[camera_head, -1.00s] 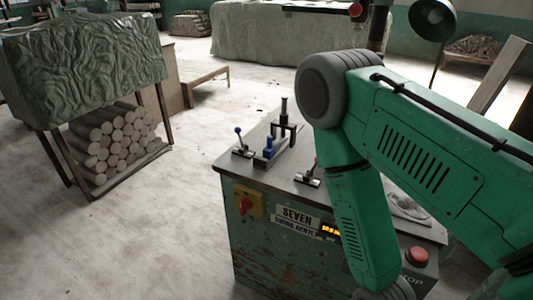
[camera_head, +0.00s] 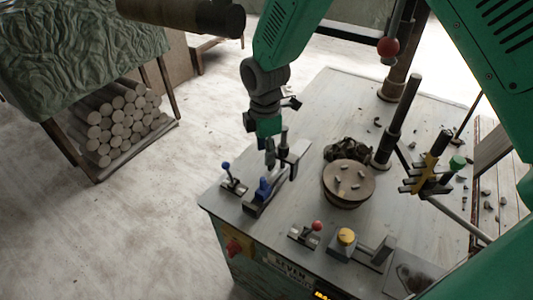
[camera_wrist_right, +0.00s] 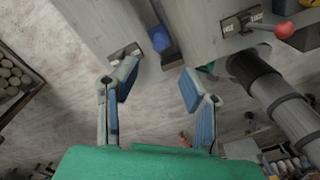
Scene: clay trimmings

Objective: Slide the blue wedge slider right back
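The blue wedge slider (camera_head: 263,187) sits in a grey rail fixture near the table's left edge. In the right wrist view the blue wedge (camera_wrist_right: 160,39) shows at the top, beyond and between my fingertips. My right gripper (camera_head: 274,152) comes down from above, just behind the wedge and close to the fixture's dark upright parts, which partly merge with it. In the wrist view my right gripper (camera_wrist_right: 158,82) has two blue-padded fingers spread wide with nothing between them. Whether a finger touches the fixture I cannot tell. My left gripper is not in view.
A blue-knobbed lever (camera_head: 227,168) stands left of the rail. A round turntable (camera_head: 348,184) with clay bits stands right. A dark cylinder (camera_head: 190,15) crosses the top left.

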